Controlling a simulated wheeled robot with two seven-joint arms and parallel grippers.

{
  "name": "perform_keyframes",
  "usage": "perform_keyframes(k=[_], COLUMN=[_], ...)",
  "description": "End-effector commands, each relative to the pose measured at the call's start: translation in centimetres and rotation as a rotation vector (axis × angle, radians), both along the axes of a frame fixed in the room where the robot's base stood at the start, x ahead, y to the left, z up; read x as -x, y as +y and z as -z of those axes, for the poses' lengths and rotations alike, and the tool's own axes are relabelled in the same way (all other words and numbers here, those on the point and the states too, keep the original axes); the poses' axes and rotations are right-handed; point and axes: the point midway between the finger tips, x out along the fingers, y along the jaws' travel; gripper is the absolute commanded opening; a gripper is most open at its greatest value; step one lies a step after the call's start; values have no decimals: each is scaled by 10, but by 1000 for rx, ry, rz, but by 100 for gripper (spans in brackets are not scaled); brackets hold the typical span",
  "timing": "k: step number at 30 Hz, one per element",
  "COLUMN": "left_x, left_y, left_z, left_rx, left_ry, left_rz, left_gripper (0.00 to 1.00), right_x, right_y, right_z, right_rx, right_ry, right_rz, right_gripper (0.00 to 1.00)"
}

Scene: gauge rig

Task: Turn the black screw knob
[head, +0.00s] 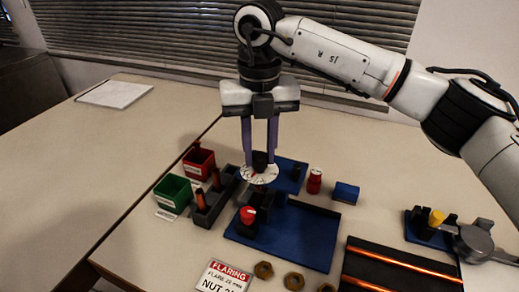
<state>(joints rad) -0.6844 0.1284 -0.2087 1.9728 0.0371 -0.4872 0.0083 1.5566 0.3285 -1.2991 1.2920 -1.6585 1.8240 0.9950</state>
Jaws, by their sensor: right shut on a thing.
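The black screw knob (260,158) stands upright above a round white dial (259,175) with red marks, over the blue base in the middle of the table. My right gripper (260,155) comes down from above with its two purple-grey fingers on either side of the knob and is shut on it. The fingers hide part of the knob's sides. My left gripper is not in view.
Left of the dial are a red bin (199,161), a green bin (173,193) and a dark holder with orange handles. A red-topped part (248,215) stands on the blue tray (305,238). Copper tubes (400,263) and brass nuts (263,270) lie in front.

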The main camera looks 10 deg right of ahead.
Motion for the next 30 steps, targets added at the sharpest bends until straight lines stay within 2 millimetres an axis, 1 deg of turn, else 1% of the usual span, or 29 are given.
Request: perform_keyframes(k=[6,7,9,10,17,20,23,26,30], left_x=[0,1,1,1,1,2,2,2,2], left_y=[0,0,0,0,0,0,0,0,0], left_z=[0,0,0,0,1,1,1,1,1], left_rx=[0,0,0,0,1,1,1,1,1], left_ry=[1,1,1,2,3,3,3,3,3], left_rz=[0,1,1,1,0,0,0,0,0], left_gripper=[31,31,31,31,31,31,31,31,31], right_x=[-1,-1,-1,-1,0,-1,-1,-1,-1], right_y=[0,0,0,0,0,0,0,0,0], right_z=[-1,-1,-1,-1,-1,-3,-14,-31,-60], right_rx=[-1,-1,-1,-1,0,0,-1,-1,-1], right_ry=[-4,-4,-4,-3,-2,-2,-4,-6,-6], right_rz=[0,0,0,0,-1,-1,-1,0,0], right_gripper=[3,28,40,44,44,44,44,44,44])
